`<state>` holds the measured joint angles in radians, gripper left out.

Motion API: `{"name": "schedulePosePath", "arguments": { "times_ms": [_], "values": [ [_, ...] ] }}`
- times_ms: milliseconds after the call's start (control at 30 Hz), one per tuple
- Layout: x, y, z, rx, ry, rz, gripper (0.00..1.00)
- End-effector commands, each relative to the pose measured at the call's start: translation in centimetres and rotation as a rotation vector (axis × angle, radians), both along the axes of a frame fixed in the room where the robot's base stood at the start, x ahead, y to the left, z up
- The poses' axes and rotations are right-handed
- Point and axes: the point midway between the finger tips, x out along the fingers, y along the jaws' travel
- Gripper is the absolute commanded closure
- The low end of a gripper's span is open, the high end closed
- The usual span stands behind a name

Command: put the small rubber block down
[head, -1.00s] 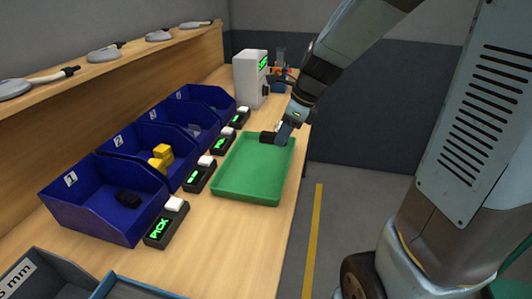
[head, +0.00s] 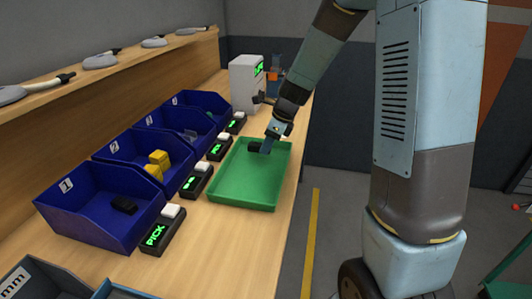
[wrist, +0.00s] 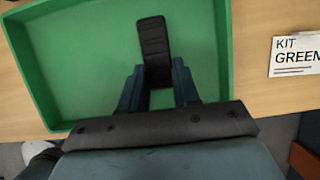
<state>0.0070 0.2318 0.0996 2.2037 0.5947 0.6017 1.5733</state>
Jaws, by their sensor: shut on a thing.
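The small rubber block (wrist: 154,45) is black, ribbed and oblong. My gripper (wrist: 157,82) is shut on one end of it in the wrist view, and the rest sticks out beyond the fingertips. In the head view, the block (head: 254,146) and my gripper (head: 267,144) are over the far part of the green tray (head: 233,194). I cannot tell whether the block touches the tray floor.
Blue bins hold black blocks (head: 123,204) and yellow blocks (head: 157,162), with small display boxes in front. A grey-white machine (head: 245,84) stands behind the tray. A white KIT GREEN card (wrist: 297,55) lies beside it. The tray's near part is empty.

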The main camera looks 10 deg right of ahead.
Motion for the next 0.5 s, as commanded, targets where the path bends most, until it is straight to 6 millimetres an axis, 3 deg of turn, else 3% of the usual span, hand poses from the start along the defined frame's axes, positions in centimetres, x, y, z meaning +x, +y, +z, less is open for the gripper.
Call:
{"name": "schedulePosePath", "arguments": {
  "times_ms": [300, 500],
  "values": [
    [0.4, 0.1, -3.4, 0.0, 0.004, -0.001, 0.99],
    [0.4, 0.1, -3.6, 0.0, 0.0, 0.0, 0.99]
  ]
}}
